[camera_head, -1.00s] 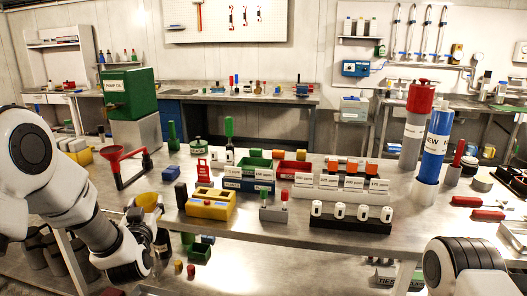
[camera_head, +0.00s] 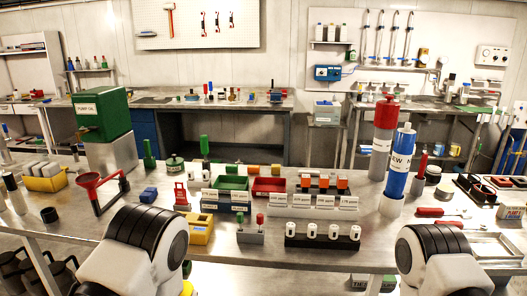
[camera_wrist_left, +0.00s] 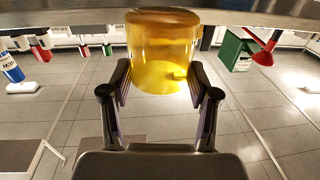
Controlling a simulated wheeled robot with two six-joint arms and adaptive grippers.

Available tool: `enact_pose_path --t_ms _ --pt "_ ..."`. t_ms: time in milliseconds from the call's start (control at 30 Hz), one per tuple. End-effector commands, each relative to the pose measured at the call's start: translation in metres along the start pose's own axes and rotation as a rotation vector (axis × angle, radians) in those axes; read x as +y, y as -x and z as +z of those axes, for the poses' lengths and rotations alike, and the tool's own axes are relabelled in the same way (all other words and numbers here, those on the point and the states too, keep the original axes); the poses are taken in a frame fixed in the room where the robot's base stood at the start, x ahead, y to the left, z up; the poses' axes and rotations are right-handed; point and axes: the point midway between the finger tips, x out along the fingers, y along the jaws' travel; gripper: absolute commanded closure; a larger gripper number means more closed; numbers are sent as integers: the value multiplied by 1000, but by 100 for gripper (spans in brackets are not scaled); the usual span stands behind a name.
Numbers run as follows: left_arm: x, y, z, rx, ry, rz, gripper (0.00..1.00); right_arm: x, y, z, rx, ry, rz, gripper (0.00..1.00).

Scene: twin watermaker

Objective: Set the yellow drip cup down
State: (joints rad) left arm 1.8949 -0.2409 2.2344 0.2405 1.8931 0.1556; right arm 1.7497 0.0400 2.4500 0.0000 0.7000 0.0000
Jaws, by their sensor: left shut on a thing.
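The yellow drip cup (camera_wrist_left: 162,50) is a translucent amber cup, large in the left wrist view. My left gripper (camera_wrist_left: 160,80) is shut on it, with one dark finger on each side. Behind the cup, the bench edge crosses the top of that view and floor shows beyond the fingers. In the head view only a small yellow piece (camera_head: 187,288), likely the cup, shows at the bottom edge beside my left arm. My left fingers are hidden there behind the arm. My right arm comes in at the lower right, and its gripper is out of the picture.
A green pump oil box (camera_head: 102,113) stands at left.

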Motion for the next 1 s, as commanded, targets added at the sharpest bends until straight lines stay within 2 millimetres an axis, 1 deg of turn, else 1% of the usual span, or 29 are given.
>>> enact_pose_path --t_ms 433,500,567,667,767,800,867,900,1000 --pt "-1 -1 0 0 0 -2 79 0 0 0 0 0 0 60" --pt "-5 -6 0 2 0 -13 79 0 -4 0 1 0 0 60" --pt "-14 -14 -1 4 2 -35 79 0 -11 0 1 0 0 60" --pt "-39 -39 -8 10 5 -98 79 0 -30 0 0 0 0 60" --pt "-77 -70 -23 13 8 -182 79 0 -55 0 0 0 0 60" --pt "-94 -82 -32 15 10 -216 79 0 -65 0 0 0 0 60" --pt "-119 -97 -47 14 11 -260 79 1 -80 0 0 0 0 60" --pt "-134 -104 -57 14 11 -284 79 1 -88 0 0 0 0 60" --pt "-164 -116 -80 10 9 -321 79 1 -103 0 0 0 0 60"
